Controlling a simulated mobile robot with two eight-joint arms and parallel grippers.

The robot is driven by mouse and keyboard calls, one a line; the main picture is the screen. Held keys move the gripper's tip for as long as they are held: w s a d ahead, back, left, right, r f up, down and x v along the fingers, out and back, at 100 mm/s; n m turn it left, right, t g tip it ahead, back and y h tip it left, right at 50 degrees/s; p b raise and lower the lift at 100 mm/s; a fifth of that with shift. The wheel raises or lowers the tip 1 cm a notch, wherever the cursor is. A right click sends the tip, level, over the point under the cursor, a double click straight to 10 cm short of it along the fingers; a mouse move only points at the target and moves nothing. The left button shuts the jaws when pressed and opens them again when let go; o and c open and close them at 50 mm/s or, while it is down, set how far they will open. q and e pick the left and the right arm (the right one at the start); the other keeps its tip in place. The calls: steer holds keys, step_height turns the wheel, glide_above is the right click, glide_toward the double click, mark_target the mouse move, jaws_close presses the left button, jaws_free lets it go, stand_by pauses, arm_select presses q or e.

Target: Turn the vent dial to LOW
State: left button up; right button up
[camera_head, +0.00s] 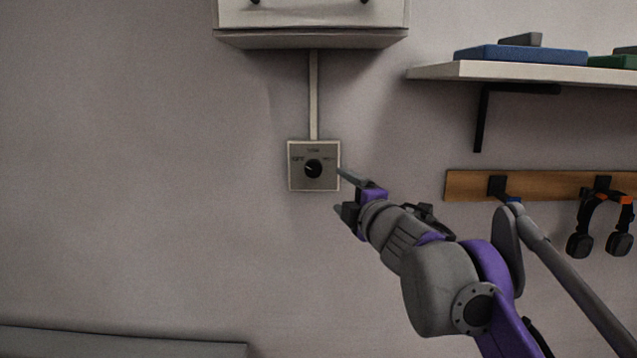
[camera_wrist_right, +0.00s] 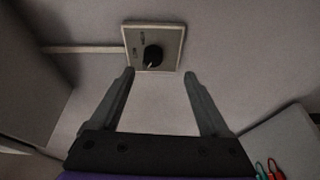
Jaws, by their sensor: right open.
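The vent dial is a round black knob (camera_head: 313,169) on a square grey plate (camera_head: 299,184) fixed to the wall. Small labels sit left, above and right of the knob, too small to read surely. A light pointer mark on the knob points toward the left label. The knob (camera_wrist_right: 153,54) also shows in the right wrist view, beyond the fingertips. My right gripper (camera_head: 338,190) is open and empty, just right of the plate in the head view and apart from the knob. In the wrist view its two fingers (camera_wrist_right: 159,75) are spread, with the knob between their lines. My left gripper is not in view.
A conduit (camera_head: 314,95) runs from the plate up to a white cabinet (camera_head: 310,39). At right are a shelf (camera_head: 430,72) with blue and green items and a wooden hook rail (camera_head: 466,185) with a headset (camera_head: 602,215). The wall left of the plate is clear.

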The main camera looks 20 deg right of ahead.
mark_target(315, 171)
steer(key=shift+n+y, duration=0.4)
steer(key=shift+n, duration=0.2)
steer(key=w, duration=0.7)
steer(key=w+r, duration=0.1)
steer(key=w, duration=0.3)
steer(key=shift+w+a+r+p, duration=0.1)
steer(key=shift+w+a+p, duration=0.05)
steer(key=shift+p, duration=0.15)
jaws_close()
